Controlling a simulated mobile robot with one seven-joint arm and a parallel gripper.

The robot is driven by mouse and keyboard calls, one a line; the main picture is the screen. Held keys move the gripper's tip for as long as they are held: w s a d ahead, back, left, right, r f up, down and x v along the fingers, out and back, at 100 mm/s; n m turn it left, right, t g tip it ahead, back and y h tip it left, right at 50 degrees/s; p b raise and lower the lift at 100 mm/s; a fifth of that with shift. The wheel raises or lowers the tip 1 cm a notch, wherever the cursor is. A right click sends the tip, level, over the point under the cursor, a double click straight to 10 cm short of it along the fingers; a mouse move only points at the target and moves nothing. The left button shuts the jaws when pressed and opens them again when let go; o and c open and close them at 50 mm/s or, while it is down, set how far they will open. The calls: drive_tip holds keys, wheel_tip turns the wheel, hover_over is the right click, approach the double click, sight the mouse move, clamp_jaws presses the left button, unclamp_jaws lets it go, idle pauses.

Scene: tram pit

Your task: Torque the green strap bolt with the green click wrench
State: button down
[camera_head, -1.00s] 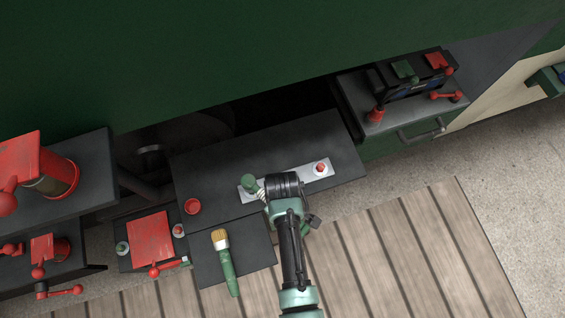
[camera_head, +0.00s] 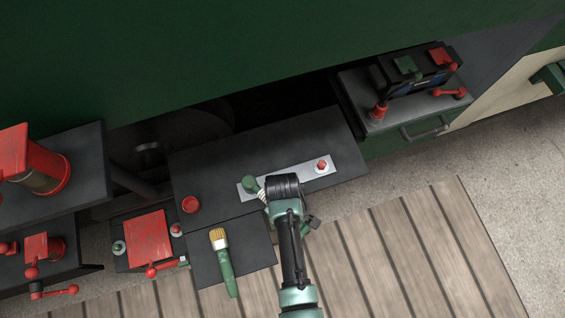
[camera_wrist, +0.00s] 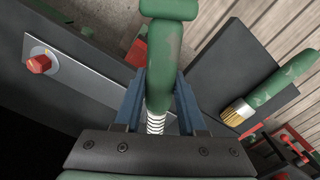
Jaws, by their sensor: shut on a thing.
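My gripper (camera_wrist: 160,84) has its blue fingers shut on a green tool, which looks like the green click wrench (camera_wrist: 160,50). Its thick green end points away from the gripper, and a white ribbed part shows between the fingers. In the head view the wrench (camera_head: 250,184) shows at the left of my gripper (camera_head: 272,190), over the left end of a pale metal strap (camera_head: 295,178). A red bolt (camera_head: 322,165) stands on the strap's right end; it also shows in the wrist view (camera_wrist: 39,64). I see no green bolt; the wrench and my gripper cover that end of the strap.
A brush (camera_head: 222,258) lies on a dark plate (camera_head: 255,250) below the bench (camera_head: 225,160). A red cup-like piece (camera_head: 190,204) sits on the bench. Red devices stand at the left. A shelf (camera_head: 385,118) at right holds a dark box (camera_head: 418,72).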

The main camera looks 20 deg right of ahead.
drive_tip(key=shift+f+b, duration=0.55)
drive_tip(key=shift+f, duration=0.35)
drive_tip(key=c, duration=1.1)
unclamp_jaws()
drive_tip(key=shift+c, duration=0.2)
clamp_jaws()
drive_tip(key=shift+r+p, duration=0.15)
drive_tip(key=shift+p, duration=0.15)
drive_tip(key=shift+s+a+m+p, duration=0.25)
drive_tip(key=shift+a+m+p, duration=0.3)
drive_tip(key=shift+a+m, duration=0.8)
drive_tip(key=shift+s+a+m+p, duration=0.2)
drive_tip(key=shift+a+m+p, duration=0.35)
drive_tip(key=shift+a+m, duration=0.8)
drive_tip(key=shift+s+a+m+p, duration=0.25)
drive_tip(key=shift+a+m+p, duration=0.3)
drive_tip(key=shift+a+m, duration=0.8)
